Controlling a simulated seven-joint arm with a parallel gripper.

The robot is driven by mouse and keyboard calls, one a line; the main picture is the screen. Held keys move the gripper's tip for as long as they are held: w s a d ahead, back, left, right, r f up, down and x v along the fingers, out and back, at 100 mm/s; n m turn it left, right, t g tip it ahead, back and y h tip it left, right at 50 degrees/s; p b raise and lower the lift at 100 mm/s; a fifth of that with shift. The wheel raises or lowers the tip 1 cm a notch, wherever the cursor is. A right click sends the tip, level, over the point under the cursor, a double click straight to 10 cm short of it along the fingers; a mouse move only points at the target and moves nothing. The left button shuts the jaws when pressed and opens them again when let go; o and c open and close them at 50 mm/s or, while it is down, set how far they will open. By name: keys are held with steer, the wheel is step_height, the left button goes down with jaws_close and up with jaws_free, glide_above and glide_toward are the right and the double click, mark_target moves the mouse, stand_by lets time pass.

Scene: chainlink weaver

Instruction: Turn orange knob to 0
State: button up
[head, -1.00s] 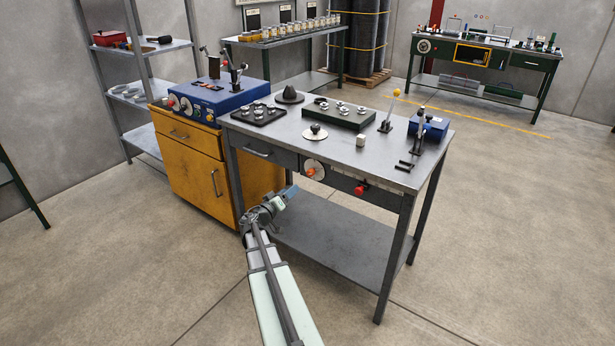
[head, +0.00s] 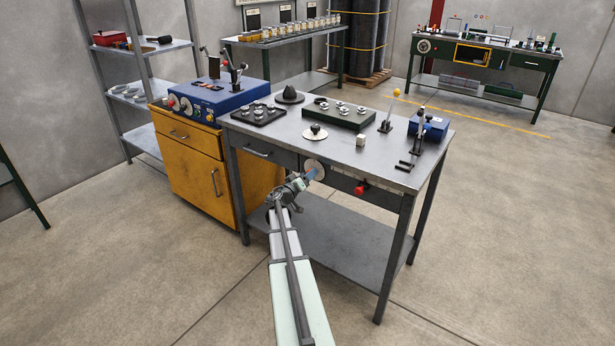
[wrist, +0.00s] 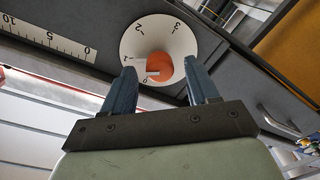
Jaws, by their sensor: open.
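The dial (wrist: 160,32) carries numbers, of which 1, 2 and 3 show in the wrist view. A pale pointer mark on the knob is seen near the 0 mark, but I cannot read the setting surely. My gripper (wrist: 162,82) is open, with one blue finger on each side of the knob's near part. I cannot tell whether they touch it. In the head view my gripper (head: 311,175) covers the knob and part of the dial (head: 317,165).
A red knob (head: 361,188) is on the bench front to the right. A ruler scale (wrist: 45,38) runs along the bench front. The bench top (head: 270,140) holds levers, a blue box and trays. The lower shelf (head: 335,240) is bare.

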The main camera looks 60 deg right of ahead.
steer(key=shift+d, duration=0.35)
steer(key=c, duration=1)
